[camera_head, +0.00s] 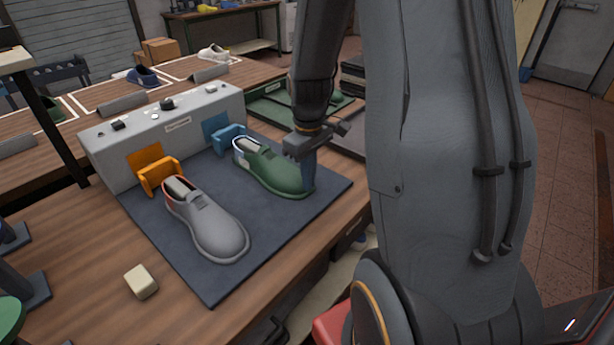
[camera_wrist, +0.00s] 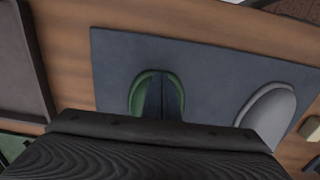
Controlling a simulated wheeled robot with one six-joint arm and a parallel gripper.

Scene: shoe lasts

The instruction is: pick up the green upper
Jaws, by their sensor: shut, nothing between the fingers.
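The green upper (camera_head: 268,172) lies on the dark mat, its heel toward the blue bracket and its toe toward the mat's right edge. My gripper (camera_head: 308,186) points down at the toe end of the green upper, its fingers shut with nothing between them. In the wrist view the dark fingers (camera_wrist: 160,100) cover the middle of the toe, and a green rim (camera_wrist: 139,87) shows around them. I cannot tell whether the fingers touch the upper.
A grey shoe (camera_head: 207,222) sits left of the green one on the mat (camera_head: 272,232). Behind them stand an orange bracket (camera_head: 158,175), a blue bracket (camera_head: 229,137) and a long grey control box (camera_head: 118,160). A cream block (camera_head: 141,282) lies on the wooden table at the front left.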

